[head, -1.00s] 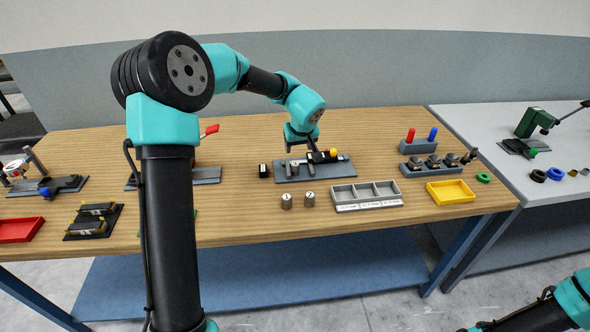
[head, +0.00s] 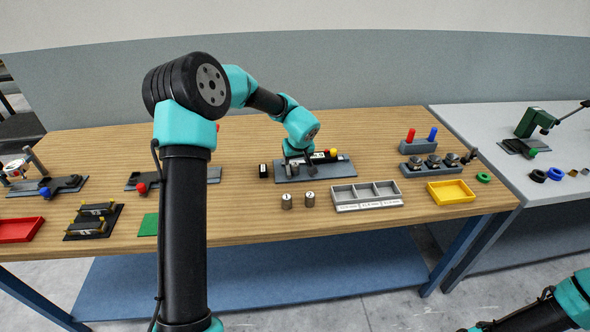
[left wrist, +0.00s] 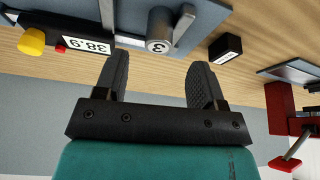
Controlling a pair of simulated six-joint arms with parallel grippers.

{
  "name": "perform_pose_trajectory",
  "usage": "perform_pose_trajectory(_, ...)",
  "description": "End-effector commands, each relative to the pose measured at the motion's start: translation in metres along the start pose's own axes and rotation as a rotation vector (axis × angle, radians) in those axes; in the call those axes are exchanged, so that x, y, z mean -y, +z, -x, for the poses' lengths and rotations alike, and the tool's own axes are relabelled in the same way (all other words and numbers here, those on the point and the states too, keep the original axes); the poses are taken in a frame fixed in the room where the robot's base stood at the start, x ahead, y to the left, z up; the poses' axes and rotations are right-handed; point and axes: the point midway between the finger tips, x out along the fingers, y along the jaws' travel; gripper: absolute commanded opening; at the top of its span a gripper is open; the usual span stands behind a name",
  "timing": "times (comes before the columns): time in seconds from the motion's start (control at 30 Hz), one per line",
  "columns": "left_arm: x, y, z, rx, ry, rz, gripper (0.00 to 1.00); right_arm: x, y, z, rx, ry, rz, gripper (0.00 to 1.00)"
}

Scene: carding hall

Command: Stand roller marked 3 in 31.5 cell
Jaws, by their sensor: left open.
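The roller marked 3 (left wrist: 159,32) is a short grey cylinder, its numbered end facing the camera in the left wrist view. It sits at the jaws of the measuring gauge (left wrist: 82,40), which has a lit display and a yellow knob; in the head view the gauge's base plate (head: 342,168) shows. My left gripper (head: 298,158) is over the gauge. In the left wrist view its open fingers (left wrist: 160,66) point at roller 3, one to each side, with nothing gripped. The three-cell tray (head: 367,208) looks empty; its front labels are too small to read. My right gripper is out of view.
Rollers marked 1 (head: 286,201) and 2 (head: 310,199) stand left of the tray. A small black block (head: 263,170) is left of the gauge. A yellow tray (head: 451,192) and a peg-and-knob block (head: 432,167) lie to the right. Bare wood lies in front.

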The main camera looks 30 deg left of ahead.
Motion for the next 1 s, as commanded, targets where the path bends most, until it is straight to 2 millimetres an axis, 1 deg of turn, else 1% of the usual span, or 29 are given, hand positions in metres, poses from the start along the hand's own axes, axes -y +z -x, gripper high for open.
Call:
perform_pose_trajectory(0.2, -0.002, -0.001, -0.031, 0.001, -0.002, 0.0, 0.64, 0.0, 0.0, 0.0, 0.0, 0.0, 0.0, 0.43)
perform_pose_trajectory(0.3, -0.002, -0.002, -0.04, 0.0, -0.001, 0.0, 0.64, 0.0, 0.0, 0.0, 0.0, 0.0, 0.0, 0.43)
perform_pose_trajectory(0.4, -0.002, -0.002, -0.043, 0.0, 0.0, 0.0, 0.64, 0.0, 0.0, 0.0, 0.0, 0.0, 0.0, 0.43)
perform_pose_trajectory(0.83, -0.002, -0.002, -0.043, 0.0, 0.0, 0.0, 0.64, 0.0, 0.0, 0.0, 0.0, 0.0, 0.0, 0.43)
perform_pose_trajectory(0.87, -0.002, -0.002, -0.043, 0.0, 0.0, 0.0, 0.62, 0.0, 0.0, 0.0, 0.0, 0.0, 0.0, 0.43)
perform_pose_trajectory(1.0, -0.002, -0.002, -0.043, 0.0, 0.0, 0.0, 0.48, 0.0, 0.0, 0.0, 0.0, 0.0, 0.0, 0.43)
